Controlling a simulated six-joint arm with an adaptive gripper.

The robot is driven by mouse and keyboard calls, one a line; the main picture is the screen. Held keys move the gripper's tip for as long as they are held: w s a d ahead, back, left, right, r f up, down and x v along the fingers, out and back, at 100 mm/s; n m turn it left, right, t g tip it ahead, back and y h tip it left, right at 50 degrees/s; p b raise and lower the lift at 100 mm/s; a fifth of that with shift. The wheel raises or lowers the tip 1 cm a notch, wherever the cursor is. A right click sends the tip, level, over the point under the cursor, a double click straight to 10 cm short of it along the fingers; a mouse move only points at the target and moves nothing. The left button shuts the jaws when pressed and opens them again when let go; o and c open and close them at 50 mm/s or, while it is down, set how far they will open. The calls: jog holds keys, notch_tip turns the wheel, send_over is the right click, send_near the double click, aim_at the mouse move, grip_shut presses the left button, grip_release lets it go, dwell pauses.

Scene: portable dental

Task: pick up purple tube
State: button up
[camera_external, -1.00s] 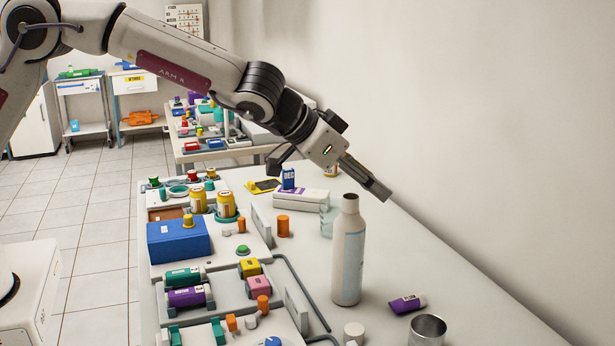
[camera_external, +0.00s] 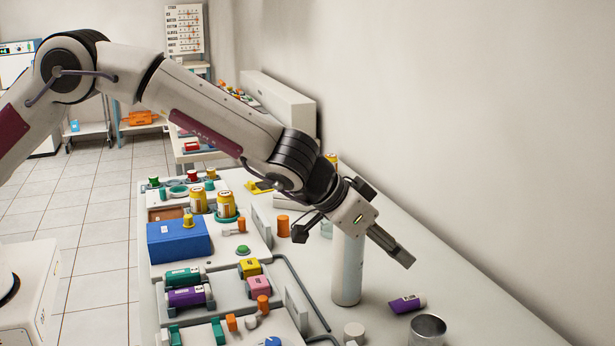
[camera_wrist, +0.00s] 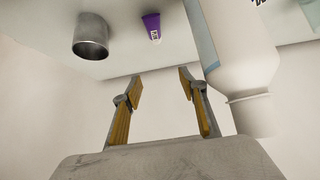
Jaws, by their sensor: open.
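A purple tube (camera_external: 407,304) with a white label lies on the table at the right, between the tall white bottle (camera_external: 346,268) and the metal cup (camera_external: 427,330). It also shows at the top middle of the wrist view (camera_wrist: 152,27). My gripper (camera_external: 407,262) is above the table, above the tube and apart from it. In the wrist view its two fingers (camera_wrist: 160,82) are spread, with nothing between them. Another purple tube (camera_external: 188,297) lies in a holder at the left of the table.
The tall bottle stands close to my gripper, to the right in the wrist view (camera_wrist: 235,60). The metal cup shows at the left there (camera_wrist: 91,36). A white cap (camera_external: 354,331) stands near the front. Trays with coloured items fill the left side. The wall borders the right edge.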

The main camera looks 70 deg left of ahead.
jog(key=shift+f, duration=0.1)
send_near(409, 298)
jog(key=shift+x, duration=2.05)
jog(key=shift+x, duration=2.85)
jog(key=c, duration=1.1)
